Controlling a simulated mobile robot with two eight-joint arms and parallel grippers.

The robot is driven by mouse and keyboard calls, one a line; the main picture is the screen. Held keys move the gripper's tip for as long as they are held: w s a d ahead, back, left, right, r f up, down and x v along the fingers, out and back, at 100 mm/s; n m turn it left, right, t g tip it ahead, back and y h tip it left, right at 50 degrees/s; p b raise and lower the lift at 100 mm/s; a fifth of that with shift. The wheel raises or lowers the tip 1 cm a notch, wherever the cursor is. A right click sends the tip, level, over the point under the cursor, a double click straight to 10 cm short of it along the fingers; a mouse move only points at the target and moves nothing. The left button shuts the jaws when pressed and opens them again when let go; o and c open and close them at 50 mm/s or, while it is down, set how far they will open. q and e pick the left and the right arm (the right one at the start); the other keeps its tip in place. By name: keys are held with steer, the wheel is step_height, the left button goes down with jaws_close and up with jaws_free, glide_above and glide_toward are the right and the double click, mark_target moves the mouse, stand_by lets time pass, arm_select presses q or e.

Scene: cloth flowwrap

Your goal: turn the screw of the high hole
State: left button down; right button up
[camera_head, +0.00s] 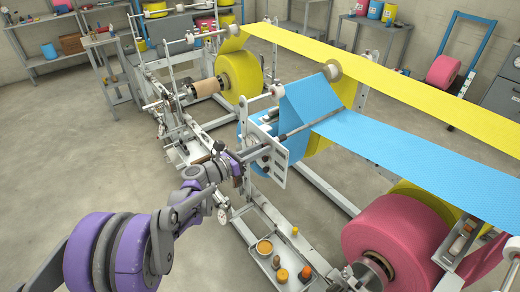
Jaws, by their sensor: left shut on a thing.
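A pale metal plate with holes (279,172) stands upright on the side of the machine frame, beside the blue film. My left arm comes in from the lower left. Its gripper (243,157) reaches to the plate's left side, near its upper part. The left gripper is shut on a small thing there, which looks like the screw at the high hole. The fingers and plate hide most of that screw, and I cannot tell how far in it sits. My right gripper is not in view.
Blue film (420,150) and yellow film (400,80) run to the right above the frame. A pink roll (395,240) is at lower right. A tray (262,270) with small orange pots lies below the plate. The floor at left is clear.

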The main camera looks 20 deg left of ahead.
arm_select(q)
steer(key=shift+m, duration=0.3)
steer(key=m+p, duration=0.1)
steer(key=m, duration=2.5)
steer(key=shift+m+p, duration=0.3)
steer(key=shift+p, duration=0.05)
steer(key=c, duration=0.7)
jaws_free()
